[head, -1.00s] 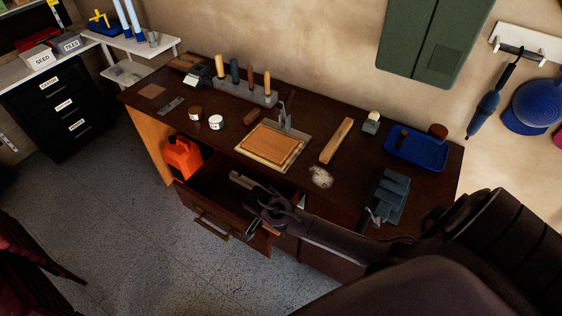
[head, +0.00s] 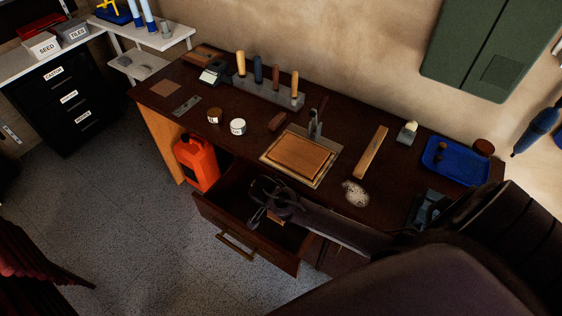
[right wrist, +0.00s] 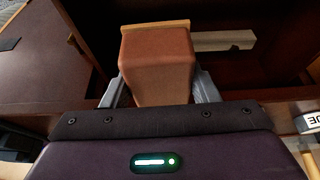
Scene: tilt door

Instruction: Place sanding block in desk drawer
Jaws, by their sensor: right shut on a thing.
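The sanding block (right wrist: 157,62), a reddish-brown block with a tan strip along its far edge, sits between the two fingers of my right gripper (right wrist: 160,88). The gripper is shut on it. In the head view my right gripper (head: 268,203) is over the open desk drawer (head: 238,218), near its middle. Only a small orange-brown bit of the block shows there below the fingers. The wrist view shows the dark drawer interior beyond the block. I cannot tell whether the block touches the drawer floor. My left gripper is not in view.
A pale block (right wrist: 222,40) lies inside the drawer. On the desktop (head: 330,200) are a wooden board (head: 298,155), a wood strip (head: 370,152), a blue tray (head: 455,162) and two jars. An orange can (head: 196,163) stands left of the drawer.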

